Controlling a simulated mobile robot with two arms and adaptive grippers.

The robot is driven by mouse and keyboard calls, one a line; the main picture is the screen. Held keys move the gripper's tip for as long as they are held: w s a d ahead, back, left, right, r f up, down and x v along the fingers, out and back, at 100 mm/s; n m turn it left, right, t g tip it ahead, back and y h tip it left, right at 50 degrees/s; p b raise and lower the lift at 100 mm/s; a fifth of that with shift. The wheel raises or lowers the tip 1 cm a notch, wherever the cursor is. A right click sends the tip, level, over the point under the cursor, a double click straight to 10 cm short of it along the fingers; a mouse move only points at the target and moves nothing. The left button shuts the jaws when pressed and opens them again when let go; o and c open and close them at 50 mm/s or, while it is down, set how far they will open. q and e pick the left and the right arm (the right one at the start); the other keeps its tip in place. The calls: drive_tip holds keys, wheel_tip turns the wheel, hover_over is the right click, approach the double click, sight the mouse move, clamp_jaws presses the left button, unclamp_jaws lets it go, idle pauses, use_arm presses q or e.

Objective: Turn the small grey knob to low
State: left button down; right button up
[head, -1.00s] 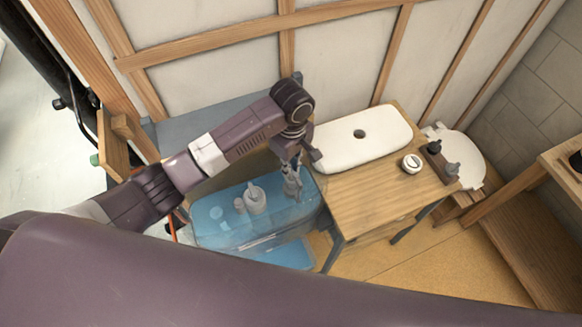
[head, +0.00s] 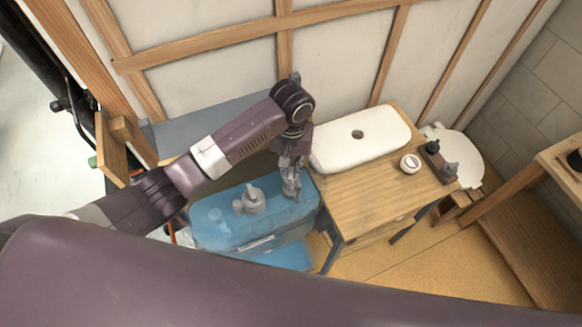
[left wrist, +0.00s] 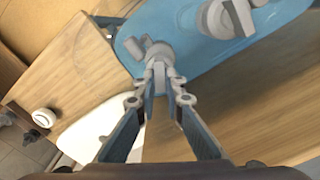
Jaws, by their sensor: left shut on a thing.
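The blue translucent tank (head: 222,237) stands left of the wooden bench and carries grey knobs on its top. My left gripper (head: 291,188) points down at the right end of the tank top. In the left wrist view my left gripper (left wrist: 161,82) has its fingertips closed on the small grey knob (left wrist: 158,52), which partly shows past them. A winged grey part sticks out beside that knob. A larger grey knob (head: 253,200) stands to its left on the tank, and it also shows in the left wrist view (left wrist: 230,16). The knob's setting marks cannot be read. My right gripper is out of view.
The wooden bench (head: 372,195) to the right bears a white lid-like slab (head: 360,139) with a hole and a round white knob (head: 410,163). Dark fittings (head: 449,169) sit at its right end. A panelled wall rises behind the tank and bench.

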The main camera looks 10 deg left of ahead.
use_arm(q)
drive_tip(key=m, duration=0.3)
drive_tip(key=shift+m, duration=0.4)
drive_tip(key=m, duration=0.3)
drive_tip(key=shift+d, duration=0.1)
drive_tip(key=m, duration=0.7)
drive_tip(key=shift+s+d+m, duration=0.1)
drive_tip(key=shift+m, duration=0.3)
drive_tip(key=m, duration=0.4)
drive_tip(key=shift+s+m, duration=0.1)
drive_tip(key=shift+m, duration=0.2)
drive_tip(key=m, duration=0.3)
drive_tip(key=shift+r+m, duration=0.1)
drive_tip(key=shift+m, duration=0.2)
drive_tip(key=m, duration=0.6)
drive_tip(key=shift+s+m, duration=0.15)
drive_tip(key=shift+m, duration=0.15)
